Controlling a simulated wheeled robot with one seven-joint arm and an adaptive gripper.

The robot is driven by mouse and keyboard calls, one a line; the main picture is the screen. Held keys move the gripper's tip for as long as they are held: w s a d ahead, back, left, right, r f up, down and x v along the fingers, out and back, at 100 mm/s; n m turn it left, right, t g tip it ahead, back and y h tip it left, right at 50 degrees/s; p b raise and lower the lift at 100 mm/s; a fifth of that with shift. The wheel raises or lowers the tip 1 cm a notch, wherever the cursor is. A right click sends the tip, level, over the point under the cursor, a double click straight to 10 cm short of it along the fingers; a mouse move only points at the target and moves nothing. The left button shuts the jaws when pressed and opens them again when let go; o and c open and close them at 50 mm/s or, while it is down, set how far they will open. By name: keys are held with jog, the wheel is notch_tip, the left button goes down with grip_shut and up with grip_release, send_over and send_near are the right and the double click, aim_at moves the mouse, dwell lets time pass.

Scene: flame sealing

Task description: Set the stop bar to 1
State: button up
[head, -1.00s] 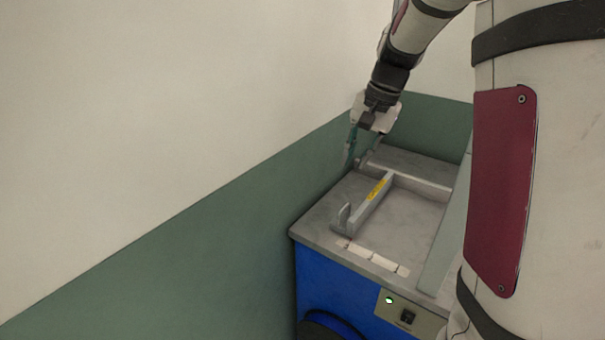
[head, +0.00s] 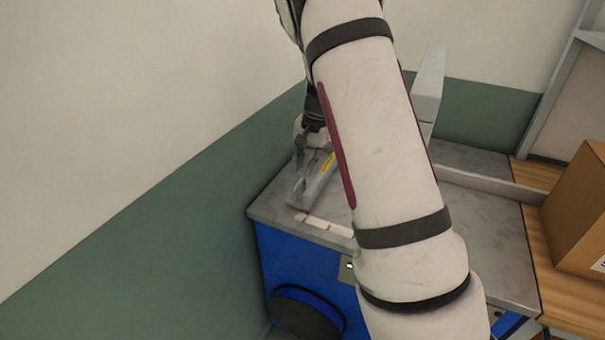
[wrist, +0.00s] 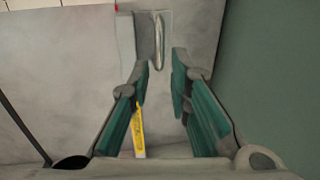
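The stop bar (head: 312,184) is a grey bar with a yellow label, lying on the grey machine top; my arm hides part of it. In the wrist view its upright grip tab (wrist: 157,42) stands at the top centre, and the yellow label (wrist: 139,132) shows between my fingers. My gripper (wrist: 161,78) is open, with its green-padded fingers apart and pointing at the tab. I cannot tell whether a fingertip touches it. In the head view my gripper (head: 300,158) is low at the bar's left side, partly hidden.
A row of pale scale tiles (head: 326,226) lies along the table's front edge; it also shows in the wrist view (wrist: 50,5) with red marks. A green-and-cream wall stands close on the left. A cardboard box (head: 580,215) sits on the wooden surface at right.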

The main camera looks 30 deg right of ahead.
aim_at(301, 179)
jog(key=shift+w+a+f, duration=0.1)
jog(key=shift+w+f, duration=0.05)
jog(key=shift+f, duration=0.75)
jog(key=shift+w+a+f, duration=0.1)
jog(key=shift+w+f, duration=0.05)
jog(key=shift+f, duration=0.75)
